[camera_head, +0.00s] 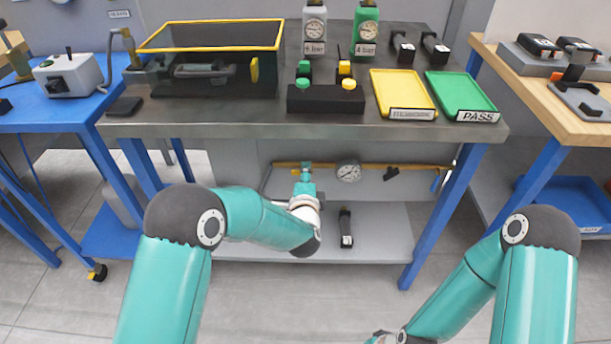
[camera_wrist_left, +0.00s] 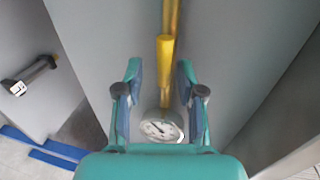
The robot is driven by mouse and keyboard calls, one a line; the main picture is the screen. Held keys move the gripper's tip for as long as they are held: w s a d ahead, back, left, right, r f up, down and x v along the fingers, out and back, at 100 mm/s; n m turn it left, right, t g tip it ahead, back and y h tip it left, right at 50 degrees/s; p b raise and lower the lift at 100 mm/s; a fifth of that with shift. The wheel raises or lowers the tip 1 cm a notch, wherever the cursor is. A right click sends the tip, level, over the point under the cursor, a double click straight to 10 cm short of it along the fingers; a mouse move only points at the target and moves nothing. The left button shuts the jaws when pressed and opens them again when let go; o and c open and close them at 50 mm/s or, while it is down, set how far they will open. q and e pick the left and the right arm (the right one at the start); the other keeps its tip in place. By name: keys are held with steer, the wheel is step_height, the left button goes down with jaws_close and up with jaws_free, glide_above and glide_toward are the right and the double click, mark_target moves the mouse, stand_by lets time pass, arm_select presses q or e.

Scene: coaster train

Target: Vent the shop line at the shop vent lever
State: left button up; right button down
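A brass-yellow pipe (camera_head: 405,166) runs under the bench along the grey back panel, and it also shows in the left wrist view (camera_wrist_left: 171,15). It carries a round white gauge (camera_head: 348,171), a black lever (camera_head: 391,173) and a blue lever (camera_head: 436,183). I cannot tell which lever is the shop vent. My left gripper (camera_head: 304,172) is at the left part of the pipe. In the left wrist view its fingers (camera_wrist_left: 160,68) are apart, with a yellow bar (camera_wrist_left: 165,60) between them; contact is unclear. The gauge (camera_wrist_left: 161,130) shows below. My right gripper is barely visible at the bottom edge.
The bench top (camera_head: 230,128) overhangs the pipe, with blue legs (camera_head: 445,205) either side. A black labelled object (camera_head: 345,228) lies on the lower shelf (camera_head: 385,225). A yellow-rimmed clear box (camera_head: 210,48), a yellow tray (camera_head: 402,92) and a green tray (camera_head: 460,92) stand above.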

arm_select(q)
steer(key=shift+a+r, duration=0.1)
steer(key=shift+s, duration=0.1)
steer(key=v, duration=1.1)
steer(key=shift+s, duration=0.4)
